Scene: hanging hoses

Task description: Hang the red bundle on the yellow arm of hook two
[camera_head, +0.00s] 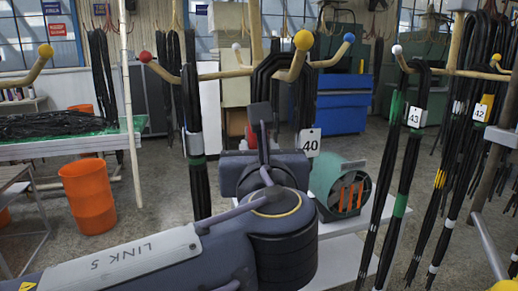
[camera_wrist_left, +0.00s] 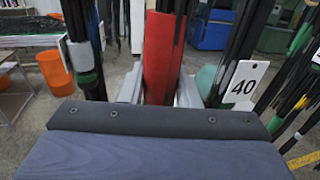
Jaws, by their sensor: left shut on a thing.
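The red bundle, black strands with a red sleeve (camera_wrist_left: 163,55), is between the pale fingers of my left gripper (camera_wrist_left: 160,92) in the left wrist view. The gripper is shut on the sleeve. In the head view, my wrist mostly hides it and only a little red (camera_head: 249,134) shows. The hook's yellow-tipped arm (camera_head: 303,41) points toward me. Black loops (camera_head: 272,72) arch just left of and behind this tip. I cannot tell whether the red bundle's loop rests on the arm. My right gripper is not in view.
The same hook has red (camera_head: 146,57), blue (camera_head: 349,38) and white (camera_head: 236,46) tips. A black bundle (camera_head: 193,100) hangs left; tag 40 (camera_head: 308,142) hangs right of my wrist. More tagged bundles (camera_head: 414,117) hang farther right. An orange bin (camera_head: 87,195) stands left.

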